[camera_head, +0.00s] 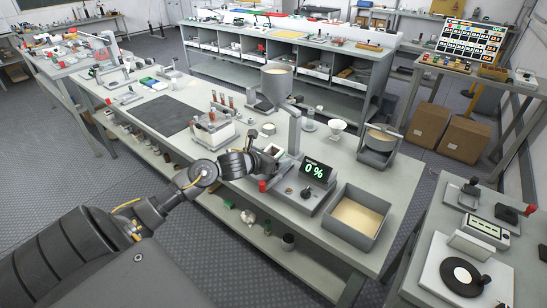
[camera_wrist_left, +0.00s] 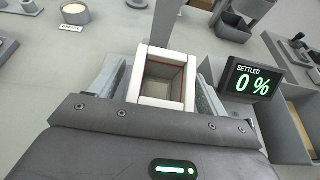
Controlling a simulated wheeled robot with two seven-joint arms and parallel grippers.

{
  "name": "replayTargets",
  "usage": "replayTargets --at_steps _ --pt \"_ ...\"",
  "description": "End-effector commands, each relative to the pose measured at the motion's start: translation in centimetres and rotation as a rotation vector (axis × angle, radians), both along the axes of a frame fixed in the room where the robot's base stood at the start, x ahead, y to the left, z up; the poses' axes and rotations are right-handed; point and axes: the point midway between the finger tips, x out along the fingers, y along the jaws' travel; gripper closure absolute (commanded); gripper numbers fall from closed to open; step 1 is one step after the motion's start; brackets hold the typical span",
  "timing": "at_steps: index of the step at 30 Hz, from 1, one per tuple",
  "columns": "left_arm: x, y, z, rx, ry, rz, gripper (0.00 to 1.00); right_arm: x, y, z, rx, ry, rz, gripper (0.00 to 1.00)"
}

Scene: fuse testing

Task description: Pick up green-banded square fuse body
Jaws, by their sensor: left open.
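A square, hollow fuse body (camera_wrist_left: 167,102) with a thick white rim shows in the left wrist view. A thin red line runs inside it, and its inner faces look grey-green. No green band can be made out from here. My left gripper (camera_wrist_left: 158,85) is open, with one finger on each side of the body; whether they touch it cannot be told. In the head view my left gripper (camera_head: 266,160) is at the tester on the bench, and the square body (camera_head: 273,150) shows just beyond it. My right gripper is not in view.
A display (camera_head: 316,171) reading 0 % stands right of the gripper; it reads SETTLED in the wrist view (camera_wrist_left: 250,82). A grey post (camera_head: 295,132) rises close behind. A sand-filled bin (camera_head: 384,207) lies to the right, and a fuse rack (camera_head: 214,130) to the left.

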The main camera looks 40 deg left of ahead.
Motion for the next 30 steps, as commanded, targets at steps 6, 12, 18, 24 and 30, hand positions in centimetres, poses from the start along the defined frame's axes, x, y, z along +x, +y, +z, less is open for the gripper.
replayTargets --at_steps 6,12,18,24,30 --pt "0.0 0.0 0.0 0.0 0.0 0.0 0.29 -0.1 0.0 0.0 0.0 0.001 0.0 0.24" --pt "0.0 0.0 0.0 0.0 0.0 0.001 0.55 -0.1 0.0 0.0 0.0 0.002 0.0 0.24" --pt "0.0 0.1 0.0 0.0 0.0 0.001 0.81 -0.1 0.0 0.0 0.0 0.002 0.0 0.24" --pt "0.0 0.1 0.1 0.0 -0.003 0.001 0.86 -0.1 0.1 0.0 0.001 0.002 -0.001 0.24" --pt "0.1 0.1 1.0 0.002 -0.005 0.001 0.86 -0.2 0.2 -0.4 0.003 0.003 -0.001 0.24"
